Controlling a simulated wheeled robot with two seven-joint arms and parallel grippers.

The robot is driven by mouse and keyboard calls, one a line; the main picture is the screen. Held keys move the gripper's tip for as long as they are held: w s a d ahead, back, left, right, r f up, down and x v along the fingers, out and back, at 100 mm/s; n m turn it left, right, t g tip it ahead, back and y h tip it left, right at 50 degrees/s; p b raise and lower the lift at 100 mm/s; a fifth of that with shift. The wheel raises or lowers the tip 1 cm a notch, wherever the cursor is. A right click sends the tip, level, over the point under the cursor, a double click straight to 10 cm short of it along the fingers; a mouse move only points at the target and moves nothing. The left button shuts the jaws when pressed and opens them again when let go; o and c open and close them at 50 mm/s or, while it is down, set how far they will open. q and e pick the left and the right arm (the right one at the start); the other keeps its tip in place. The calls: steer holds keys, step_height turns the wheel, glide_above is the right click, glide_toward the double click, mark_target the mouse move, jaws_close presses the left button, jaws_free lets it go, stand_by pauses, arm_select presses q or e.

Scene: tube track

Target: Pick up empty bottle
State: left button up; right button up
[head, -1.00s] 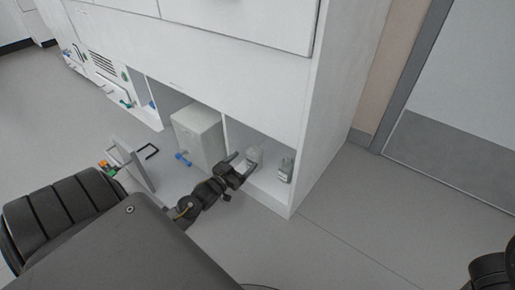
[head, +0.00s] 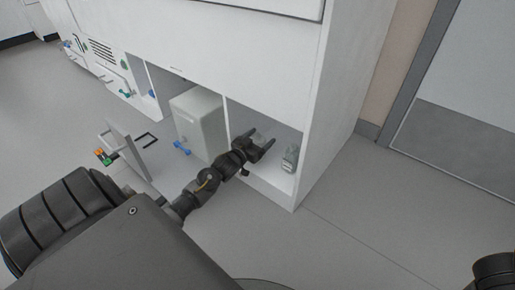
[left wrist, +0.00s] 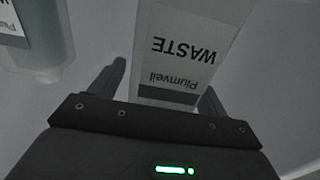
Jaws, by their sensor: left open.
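My left gripper (head: 261,143) is open at the right-hand lower compartment of the white cabinet. In the left wrist view its fingers (left wrist: 160,88) stand on either side of a bottle (left wrist: 178,48) whose label reads "WASTE" and "Plumveil", upside down in the picture. In the head view the gripper mostly hides this bottle. A second, pale bottle (head: 290,157) stands to its right in the same compartment; it shows at the upper left of the left wrist view (left wrist: 40,50). I cannot tell from the frames which bottle is empty. My right gripper is not in view.
The cabinet's right side panel (head: 325,110) closes the compartment close to the second bottle. A light grey box (head: 200,122) with a blue handle stands in the compartment to the left. An open door panel (head: 127,147) stands out at the left. The floor (head: 370,220) at right is clear.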

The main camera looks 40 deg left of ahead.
arm_select(q)
steer(key=shift+c, duration=0.5)
steer(key=c, duration=1)
steer(key=shift+o, duration=0.2)
